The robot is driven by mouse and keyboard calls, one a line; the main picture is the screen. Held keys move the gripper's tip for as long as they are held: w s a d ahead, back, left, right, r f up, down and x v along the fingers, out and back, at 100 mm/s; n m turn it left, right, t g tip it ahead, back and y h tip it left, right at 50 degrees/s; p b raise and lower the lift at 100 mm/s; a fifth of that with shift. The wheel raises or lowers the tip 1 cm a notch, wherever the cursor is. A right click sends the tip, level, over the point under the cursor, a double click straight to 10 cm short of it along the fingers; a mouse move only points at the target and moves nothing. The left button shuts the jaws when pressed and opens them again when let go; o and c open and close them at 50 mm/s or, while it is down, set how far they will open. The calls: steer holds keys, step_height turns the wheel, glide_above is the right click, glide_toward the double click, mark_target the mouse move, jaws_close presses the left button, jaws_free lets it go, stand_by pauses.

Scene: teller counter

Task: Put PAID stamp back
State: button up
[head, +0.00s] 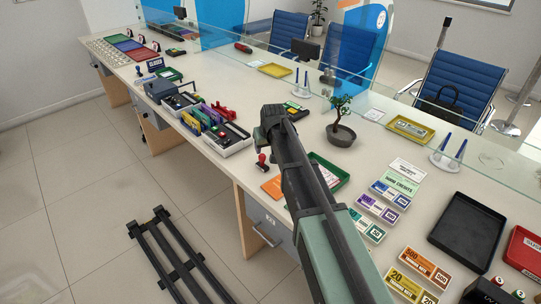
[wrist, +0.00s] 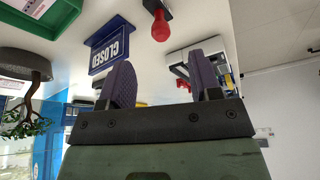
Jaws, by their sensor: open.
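A stamp with a red knob handle and dark base stands on the counter in the head view (head: 262,161); it also shows at the top of the wrist view (wrist: 160,27). I cannot read a label on it, so whether it says PAID is unclear. My gripper (head: 262,143) is open and empty, close above the stamp in the head view. In the wrist view the two purple finger pads (wrist: 160,84) are spread apart, and the stamp appears beyond the gap between them, not touched. The arm hides part of the counter.
A green tray (head: 343,183) and an orange card (head: 271,187) lie near the stamp. A potted bonsai (head: 341,134) stands behind. A blue CLOSED sign (wrist: 108,48) shows near the stamp in the wrist view. A black holder with coloured knobs (head: 488,291) is at the lower right.

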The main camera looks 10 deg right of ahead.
steer(key=s+f+m+g, duration=0.1)
steer(key=s+g, duration=0.3)
steer(key=s, duration=2.6)
steer(key=shift+a+h, duration=0.25)
steer(key=shift+h, duration=0.05)
